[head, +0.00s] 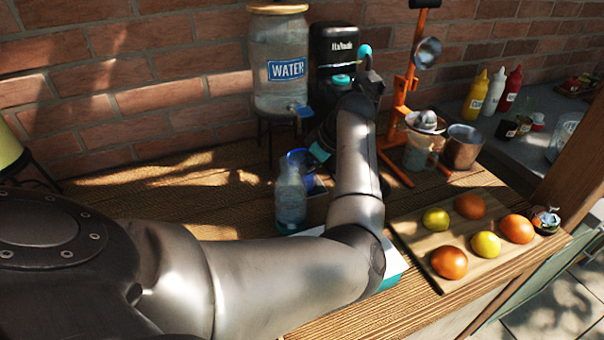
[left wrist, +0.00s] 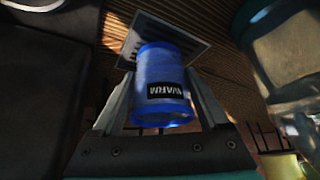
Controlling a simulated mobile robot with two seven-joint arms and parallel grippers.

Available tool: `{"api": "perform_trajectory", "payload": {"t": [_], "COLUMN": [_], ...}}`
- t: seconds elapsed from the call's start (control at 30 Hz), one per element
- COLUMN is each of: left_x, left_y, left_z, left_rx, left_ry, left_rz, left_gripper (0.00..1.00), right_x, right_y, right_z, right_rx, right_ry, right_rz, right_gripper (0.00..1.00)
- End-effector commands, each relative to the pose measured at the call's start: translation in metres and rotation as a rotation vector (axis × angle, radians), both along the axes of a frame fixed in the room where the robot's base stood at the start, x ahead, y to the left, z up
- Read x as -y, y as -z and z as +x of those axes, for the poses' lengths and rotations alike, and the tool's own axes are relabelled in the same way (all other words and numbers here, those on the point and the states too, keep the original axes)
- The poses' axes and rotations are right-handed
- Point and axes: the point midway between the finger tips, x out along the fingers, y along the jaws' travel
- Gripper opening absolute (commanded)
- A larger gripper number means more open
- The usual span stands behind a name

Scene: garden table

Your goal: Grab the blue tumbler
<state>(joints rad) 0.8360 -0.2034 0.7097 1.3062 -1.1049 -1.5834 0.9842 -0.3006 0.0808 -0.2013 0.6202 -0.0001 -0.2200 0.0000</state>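The blue tumbler (head: 309,181) stands on the table in the head view, partly hidden by a clear bottle and my left arm. In the left wrist view the blue tumbler (left wrist: 163,75), labelled "WARM", is between the two fingers of my left gripper (left wrist: 162,85). The fingers lie close along its two sides; I cannot tell whether they press on it. In the head view my left gripper (head: 318,150) is beside the tumbler and mostly hidden by its own arm. My right gripper is not in view.
A clear bottle (head: 290,200) stands just in front of the tumbler. A water dispenser (head: 278,75) and a black machine (head: 335,50) stand behind. An orange press (head: 398,100) is to the right, with a cutting board (head: 418,247) of fruit in front of it.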

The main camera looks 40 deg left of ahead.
Motion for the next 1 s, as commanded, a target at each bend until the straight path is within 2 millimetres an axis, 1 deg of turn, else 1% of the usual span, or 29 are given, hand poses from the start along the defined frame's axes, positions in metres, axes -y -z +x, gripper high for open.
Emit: {"api": "perform_trajectory", "payload": {"t": [0.03,0.07,0.5,0.53,0.57,0.6,1.0], "left_x": [0.0001,0.0001,0.0002,0.0,0.0,0.0,-0.0029], "left_y": [-0.0002,-0.0002,-0.0003,-0.0009,-0.0009,-0.0009,-0.004], "left_z": [0.0,0.0001,0.0001,0.0004,0.0004,0.0004,-0.0006], "left_rx": [0.0,0.0,0.0,0.001,0.001,0.001,0.001], "left_ry": [0.0,0.0,0.0,0.0,0.0,0.0,0.0], "left_rz": [0.0,0.0,0.0,0.001,0.001,0.001,0.001], "left_gripper": [0.66,0.63,0.13,0.13,0.07,0.03,0.03], "right_x": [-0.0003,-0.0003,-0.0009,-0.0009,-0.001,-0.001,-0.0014], "right_y": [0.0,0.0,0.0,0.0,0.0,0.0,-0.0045], "right_z": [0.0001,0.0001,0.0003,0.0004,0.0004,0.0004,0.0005], "right_rx": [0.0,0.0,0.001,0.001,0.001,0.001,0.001], "right_ry": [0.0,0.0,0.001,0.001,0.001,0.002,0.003], "right_rz": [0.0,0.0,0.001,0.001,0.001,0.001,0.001], "right_gripper": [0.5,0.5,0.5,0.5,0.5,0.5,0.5]}}
